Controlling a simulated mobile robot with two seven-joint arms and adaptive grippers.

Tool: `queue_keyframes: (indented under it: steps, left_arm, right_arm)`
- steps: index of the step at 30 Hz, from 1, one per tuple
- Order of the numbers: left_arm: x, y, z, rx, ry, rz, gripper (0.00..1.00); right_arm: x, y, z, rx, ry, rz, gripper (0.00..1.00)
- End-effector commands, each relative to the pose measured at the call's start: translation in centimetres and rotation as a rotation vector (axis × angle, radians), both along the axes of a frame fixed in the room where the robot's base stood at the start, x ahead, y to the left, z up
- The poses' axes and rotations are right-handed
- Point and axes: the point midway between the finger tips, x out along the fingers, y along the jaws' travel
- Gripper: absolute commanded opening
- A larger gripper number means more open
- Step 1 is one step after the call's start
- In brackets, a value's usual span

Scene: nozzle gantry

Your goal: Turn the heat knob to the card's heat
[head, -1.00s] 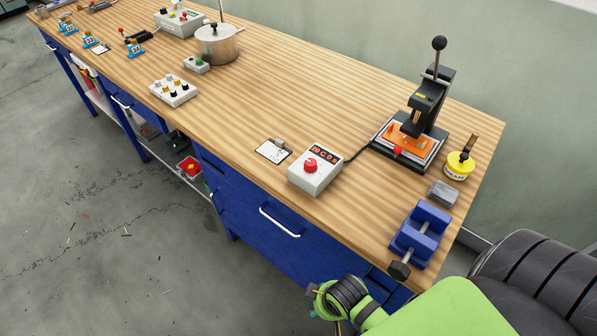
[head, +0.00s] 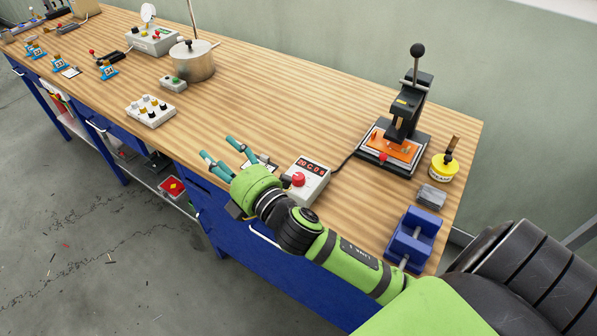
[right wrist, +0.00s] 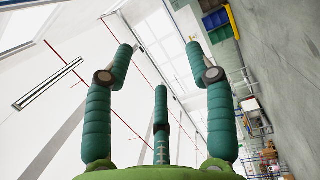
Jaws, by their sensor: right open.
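The control box (head: 312,184) is off-white with a red heat knob (head: 298,179) and a dark display with red characters (head: 311,167), too small to read surely. The card (head: 262,164) lies on the bench to the left of the box, partly hidden by my right gripper. My right gripper (head: 222,153) is open and empty, its teal fingers over the bench's front edge, left of the knob and apart from it. In the right wrist view its spread fingers (right wrist: 160,75) hold nothing and face the wall and ceiling. My left gripper is not in view.
A black lever press (head: 405,120) with an orange plate stands right of the box, joined by a cable. A yellow tin (head: 444,167), a grey block (head: 431,196) and a blue vise (head: 413,239) are at the right end.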

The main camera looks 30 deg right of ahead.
Motion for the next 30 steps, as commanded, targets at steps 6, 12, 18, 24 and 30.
queue_keyframes:
  steps: [6,12,18,24,30]
  left_arm:
    - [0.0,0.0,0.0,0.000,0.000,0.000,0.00]
    - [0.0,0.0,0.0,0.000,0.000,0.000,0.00]
    - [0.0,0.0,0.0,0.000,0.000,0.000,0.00]
    - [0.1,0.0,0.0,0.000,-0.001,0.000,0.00]
    - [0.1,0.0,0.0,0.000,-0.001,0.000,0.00]
  right_arm:
    - [-0.7,9.5,8.2,-0.781,-0.666,0.339,0.55]
    - [-3.9,13.9,4.9,-1.494,-1.231,0.655,0.55]
    - [-4.0,8.0,-3.2,-2.111,-1.686,1.126,0.55]
    - [-2.5,-5.7,-6.4,1.833,1.443,-1.403,0.55]
    - [-2.7,-14.5,-5.2,1.531,1.219,-1.528,0.55]
